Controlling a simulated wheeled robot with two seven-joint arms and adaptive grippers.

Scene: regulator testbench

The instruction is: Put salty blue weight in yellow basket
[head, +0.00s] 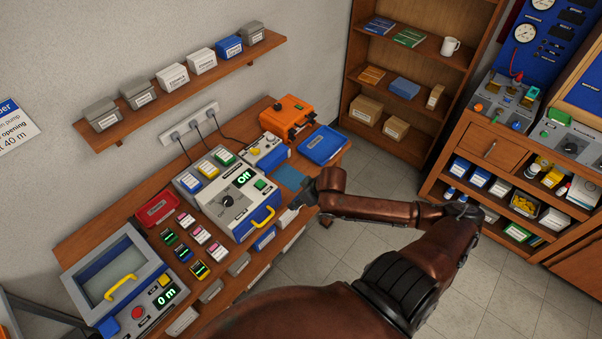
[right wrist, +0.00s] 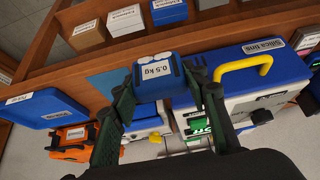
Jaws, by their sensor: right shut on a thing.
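My right gripper (right wrist: 163,84) is shut on a small blue weight (right wrist: 156,87) labelled "0.5 kg", with whitish round spots along its top. The fingers press on its two sides. In the head view my right gripper (head: 304,194) is at the bench's front edge, to the right of the device with the yellow handle; the weight cannot be made out there. I cannot make out a yellow basket for certain; a small bin with yellow contents (head: 552,220) stands on the right cabinet's shelf. My left gripper is not in view.
The bench (head: 147,250) holds a yellow-handled device (head: 238,202), a red tray (head: 157,208), a blue tray (head: 322,146), an orange case (head: 287,114) and a glass-lidded box (head: 112,270). Boxes line the shelf below its front. Open floor (head: 380,160) lies between bench and cabinet (head: 497,155).

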